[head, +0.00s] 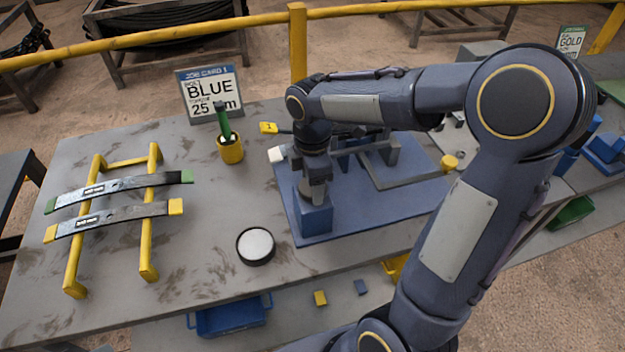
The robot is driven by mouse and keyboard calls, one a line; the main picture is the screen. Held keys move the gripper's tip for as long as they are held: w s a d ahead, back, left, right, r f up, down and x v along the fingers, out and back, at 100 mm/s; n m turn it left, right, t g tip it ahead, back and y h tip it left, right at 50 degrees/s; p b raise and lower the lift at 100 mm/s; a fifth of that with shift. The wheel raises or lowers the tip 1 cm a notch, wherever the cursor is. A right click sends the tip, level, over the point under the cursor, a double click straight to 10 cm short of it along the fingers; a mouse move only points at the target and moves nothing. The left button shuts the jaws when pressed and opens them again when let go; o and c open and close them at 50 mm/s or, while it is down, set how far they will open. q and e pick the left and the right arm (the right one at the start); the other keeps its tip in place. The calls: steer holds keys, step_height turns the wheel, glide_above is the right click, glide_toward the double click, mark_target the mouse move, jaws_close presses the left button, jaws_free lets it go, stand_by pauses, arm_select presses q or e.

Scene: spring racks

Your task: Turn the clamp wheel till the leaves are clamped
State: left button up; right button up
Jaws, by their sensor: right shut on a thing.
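The clamp fixture stands on a blue base plate (400,205) at the right of the bench. A blue block (316,220) rises at the plate's front left. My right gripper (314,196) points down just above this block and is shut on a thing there. The clamp wheel is hidden by the gripper and wrist. Grey clamp parts (385,150) show behind my arm, and whether leaves lie clamped there cannot be told. Two loose leaves, one with green ends (120,190) and one with yellow ends (112,218), lie on a yellow rack (148,258). My left gripper is out of view.
A job card (210,95) reading BLUE 25 stands at the back, with a yellow cup (230,150) holding a green-handled tool before it. A round white-topped pot (256,246) sits at the front. A yellow rail (200,28) runs behind.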

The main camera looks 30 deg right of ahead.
steer(key=shift+m, duration=0.5)
steer(key=o, duration=1)
steer(key=shift+c, duration=0.2)
steer(key=shift+r, duration=0.1)
step_height(320, 180, up, 8)
steer(key=shift+f, duration=0.15)
steer(key=shift+s, duration=0.1)
